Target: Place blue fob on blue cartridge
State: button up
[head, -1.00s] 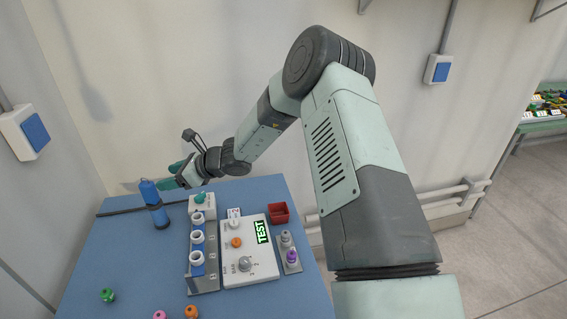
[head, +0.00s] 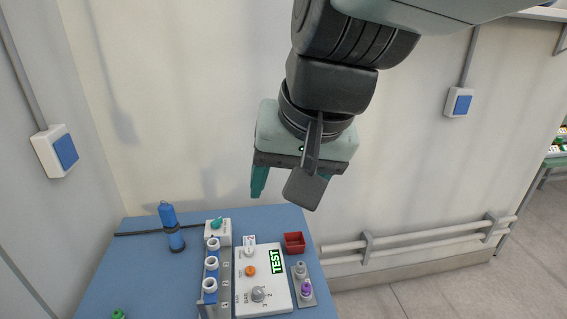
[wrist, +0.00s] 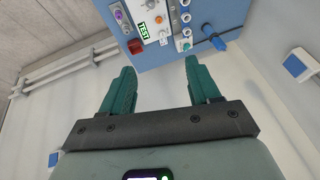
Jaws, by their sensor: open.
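A blue cylinder (head: 171,228) with a dark band stands at the back left of the blue table; it looks like the blue cartridge. It also shows in the wrist view (wrist: 216,42). I cannot make out a blue fob in any view. Several white-ringed holders with blue parts stand in a grey rack (head: 225,285). My gripper (wrist: 160,68) is open and empty, its teal fingers apart. In the head view it hangs high above the table's back edge, in front of the wall, with one finger partly hidden.
A white panel (head: 262,299) with knobs and a TEST display lies right of the rack. A red bin (head: 294,243) and a small holder with a purple knob (head: 306,289) are beside it. A green piece (head: 118,315) is at the lower left. A dark rod lies behind.

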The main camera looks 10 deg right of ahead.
jog(key=s+d+n+t+h, duration=0.1)
jog(key=s+d, duration=0.4)
jog(key=s, duration=0.1)
jog(key=shift+d+r+h, duration=0.15)
jog(key=shift+r+h, duration=0.1)
jog(key=shift+h, duration=0.15)
dwell(0.7)
